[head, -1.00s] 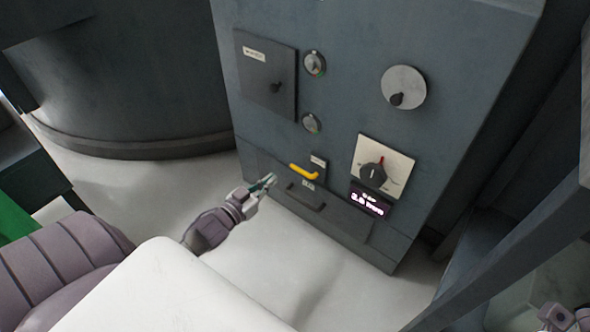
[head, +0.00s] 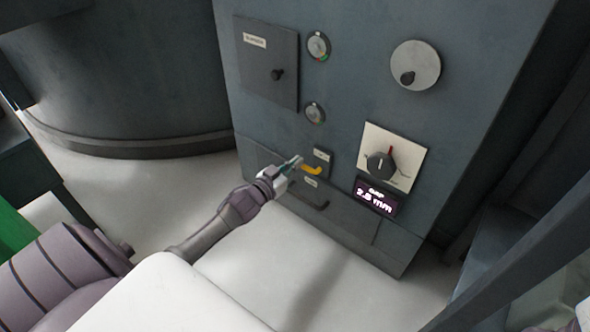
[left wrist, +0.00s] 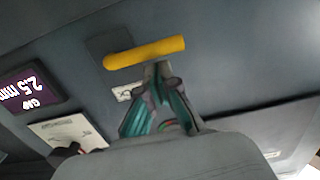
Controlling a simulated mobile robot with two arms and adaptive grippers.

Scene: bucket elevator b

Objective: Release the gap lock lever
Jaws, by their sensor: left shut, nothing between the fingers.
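The yellow gap lock lever (head: 313,170) sits on the front of the grey cabinet, below a small label. In the left wrist view the lever (left wrist: 145,52) shows as a yellow bar across the upper middle. My left gripper (head: 297,161) is at the lever's left end in the head view and partly covers it. In the left wrist view its fingertips (left wrist: 157,70) are together just beside the bar, with nothing between them. I cannot tell whether they touch the lever. My right gripper is not clearly in view.
Right of the lever are a dial with a red mark (head: 380,162) and a gap display (head: 376,197) reading 2.5 mm. A dark drawer handle (head: 308,196) lies just below the lever. A hatch (head: 267,65), two gauges and a round crank disc (head: 415,65) are above.

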